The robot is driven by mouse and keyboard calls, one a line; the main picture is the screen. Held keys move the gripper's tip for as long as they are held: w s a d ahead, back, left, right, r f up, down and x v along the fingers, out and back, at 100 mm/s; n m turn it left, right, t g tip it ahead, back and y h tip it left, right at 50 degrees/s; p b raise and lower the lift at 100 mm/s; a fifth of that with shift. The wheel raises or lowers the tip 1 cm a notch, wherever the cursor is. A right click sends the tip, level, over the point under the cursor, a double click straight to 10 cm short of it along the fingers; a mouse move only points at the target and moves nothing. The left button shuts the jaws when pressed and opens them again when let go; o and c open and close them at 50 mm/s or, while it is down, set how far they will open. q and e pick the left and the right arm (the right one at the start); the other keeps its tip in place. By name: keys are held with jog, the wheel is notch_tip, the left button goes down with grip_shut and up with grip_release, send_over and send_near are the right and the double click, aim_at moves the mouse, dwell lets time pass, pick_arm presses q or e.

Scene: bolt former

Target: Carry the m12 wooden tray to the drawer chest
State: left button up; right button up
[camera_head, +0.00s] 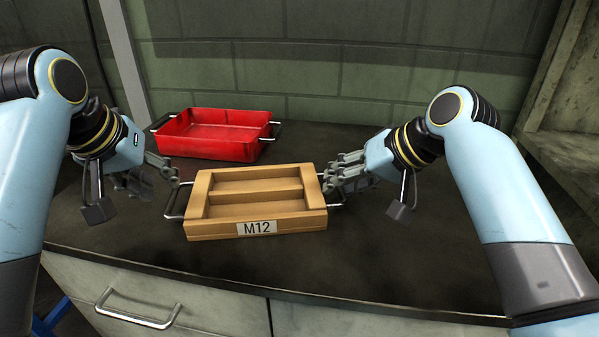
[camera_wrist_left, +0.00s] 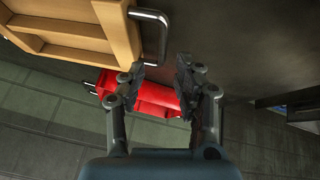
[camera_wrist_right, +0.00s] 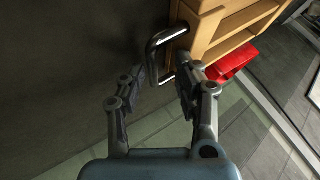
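The M12 wooden tray (camera_head: 257,222) has two long compartments, both empty, and an M12 label on its front. It appears to rest on the dark counter top. It has a metal handle at each end. My left gripper (camera_head: 170,176) is open beside the left handle (camera_wrist_left: 160,30); in the left wrist view the handle's end lies close to the finger tips (camera_wrist_left: 160,75). My right gripper (camera_head: 332,180) is open at the tray's right end, partly hiding that handle. In the right wrist view the right handle (camera_wrist_right: 153,55) reaches between the open fingers (camera_wrist_right: 157,82).
An empty red tray (camera_head: 213,134) with metal handles stands just behind the wooden tray. The counter (camera_head: 390,255) is clear in front and to the right. A cabinet front with a drawer handle (camera_head: 138,318) is below its edge. A green block wall (camera_head: 340,75) is behind.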

jog(key=shift+s+d+r, duration=0.1)
jog(key=shift+r, duration=0.05)
pick_arm(q)
jog(key=v, duration=0.8)
pick_arm(e)
jog(key=v, duration=1.1)
jog(key=shift+s+d+r, duration=0.15)
jog(key=shift+s+r, duration=0.05)
